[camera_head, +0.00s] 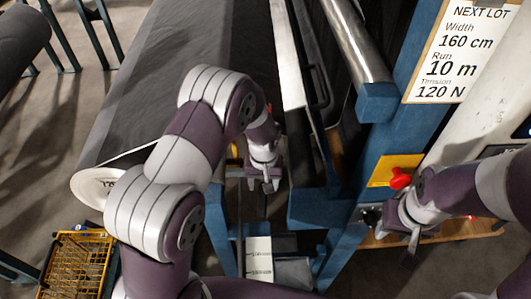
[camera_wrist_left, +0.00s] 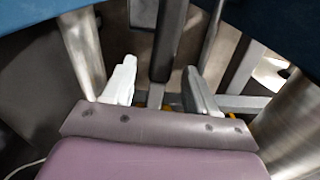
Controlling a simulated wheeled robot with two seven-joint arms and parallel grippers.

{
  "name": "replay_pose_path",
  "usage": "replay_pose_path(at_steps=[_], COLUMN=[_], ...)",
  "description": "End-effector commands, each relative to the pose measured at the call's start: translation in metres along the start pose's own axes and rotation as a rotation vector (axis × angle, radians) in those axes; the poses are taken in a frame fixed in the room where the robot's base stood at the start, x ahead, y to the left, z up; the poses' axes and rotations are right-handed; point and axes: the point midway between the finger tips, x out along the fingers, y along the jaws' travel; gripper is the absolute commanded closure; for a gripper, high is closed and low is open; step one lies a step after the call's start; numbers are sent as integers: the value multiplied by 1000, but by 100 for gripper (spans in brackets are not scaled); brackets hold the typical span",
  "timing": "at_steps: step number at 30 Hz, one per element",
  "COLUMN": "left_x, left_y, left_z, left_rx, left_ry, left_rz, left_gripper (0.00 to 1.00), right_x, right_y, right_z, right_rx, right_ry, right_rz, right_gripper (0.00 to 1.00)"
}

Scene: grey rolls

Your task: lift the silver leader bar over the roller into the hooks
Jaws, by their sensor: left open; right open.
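A long pale silver bar (camera_head: 287,55), which looks like the leader bar, runs lengthwise beside the large grey roll (camera_head: 150,75) in the head view. A shiny metal roller (camera_head: 355,40) lies to its right, ending at a blue block. I cannot make out the hooks. My left gripper (camera_head: 263,184) points down by the blue frame, below the near end of the pale bar. In the left wrist view its fingers (camera_wrist_left: 160,88) are apart, with a dark grey bar (camera_wrist_left: 170,40) showing between and beyond them. My right gripper (camera_head: 410,246) is open and empty at the lower right.
The blue machine frame (camera_head: 335,208) stands close around my left gripper. A yellow plate with a red knob (camera_head: 400,178) is near my right gripper. A yellow wire basket (camera_head: 75,265) stands at the lower left. A "NEXT LOT" sign (camera_head: 462,50) hangs at the upper right.

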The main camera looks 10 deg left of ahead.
Motion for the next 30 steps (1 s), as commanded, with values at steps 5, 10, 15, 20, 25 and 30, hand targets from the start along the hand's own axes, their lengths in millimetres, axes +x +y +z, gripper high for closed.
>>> replay_pose_path(at_steps=[5, 10, 15, 20, 25, 30], left_x=[16, 16, 16, 15, 14, 2], left_y=[-1, -1, -1, 0, 0, 0], left_z=[0, -1, -1, -2, -2, -2], left_rx=[-1, -1, -2, -2, -2, -2], left_ry=[1, 2, 2, 5, 5, 7], left_rz=[0, 1, 1, 2, 2, 3], left_gripper=[43, 46, 100, 100, 100, 100], right_x=[-3, -3, -3, -3, -2, 4], right_y=[0, 0, 0, 0, 0, 0], right_z=[0, 0, 0, 0, 0, 0], right_rx=[0, 0, 0, 0, 0, 0], right_ry=[-1, -1, -1, -1, -1, -1], right_rz=[0, 0, 0, 0, 0, 0], right_gripper=[57, 57, 57, 57, 57, 57])
